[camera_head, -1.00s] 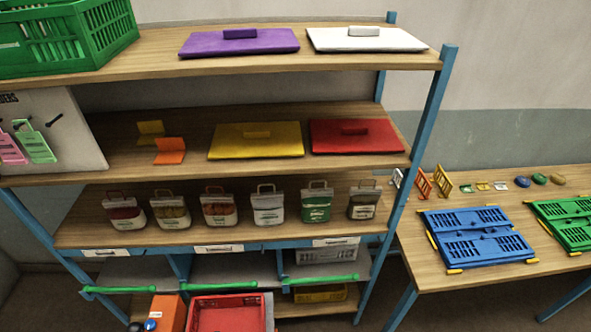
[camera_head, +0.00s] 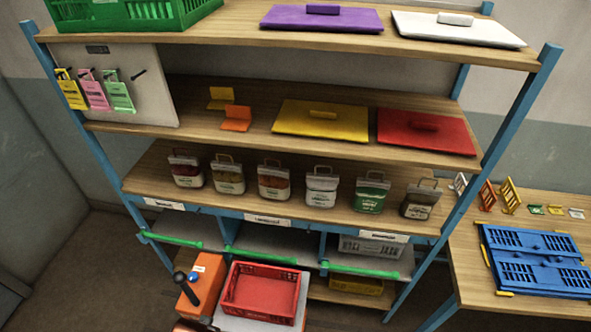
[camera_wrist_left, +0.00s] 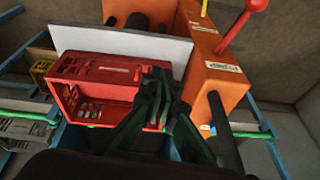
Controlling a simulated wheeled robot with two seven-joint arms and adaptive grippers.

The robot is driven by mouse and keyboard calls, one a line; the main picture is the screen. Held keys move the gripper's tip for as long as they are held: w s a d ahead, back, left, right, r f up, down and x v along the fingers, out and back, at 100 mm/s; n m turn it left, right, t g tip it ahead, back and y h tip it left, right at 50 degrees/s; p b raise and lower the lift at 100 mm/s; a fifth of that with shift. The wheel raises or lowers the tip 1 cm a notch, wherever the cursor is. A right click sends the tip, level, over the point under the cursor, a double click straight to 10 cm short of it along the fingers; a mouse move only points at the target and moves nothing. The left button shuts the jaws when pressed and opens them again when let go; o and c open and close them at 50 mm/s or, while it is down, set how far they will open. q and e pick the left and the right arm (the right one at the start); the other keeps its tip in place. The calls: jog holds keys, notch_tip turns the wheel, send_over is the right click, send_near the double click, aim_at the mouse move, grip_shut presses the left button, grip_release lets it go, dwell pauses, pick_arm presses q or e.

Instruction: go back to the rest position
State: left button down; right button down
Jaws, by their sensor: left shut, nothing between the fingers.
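My left gripper (camera_wrist_left: 160,85) shows in the left wrist view with its dark fingers together and nothing between them. It appears in front of a red crate (camera_wrist_left: 92,68), but I cannot tell how far apart they are. In the head view the red crate (camera_head: 262,312) sits on a pale board at the foot of the shelf rack. Neither gripper shows in the head view.
An orange box (camera_head: 202,275) with a dark lever stands left of the red crate; it also shows in the wrist view (camera_wrist_left: 212,62). The rack holds several small sacks (camera_head: 321,190) and flat lids. A table (camera_head: 462,262) stands at right. Floor at left is clear.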

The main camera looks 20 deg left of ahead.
pick_arm(q)
jog(key=s+d+f+g+b, duration=0.1)
jog(key=s+f+b, duration=0.1)
jog(key=f, duration=1.3)
jog(key=s+f+b, duration=0.2)
jog(key=f, duration=1.4)
jog(key=s+f+m+g+b, duration=0.1)
jog(key=s+f+b, duration=0.2)
jog(key=s+f, duration=1.5)
jog(key=shift+s+d+f+h, duration=0.15)
jog(key=shift+s+f+h, duration=0.15)
jog(key=shift+f, duration=0.25)
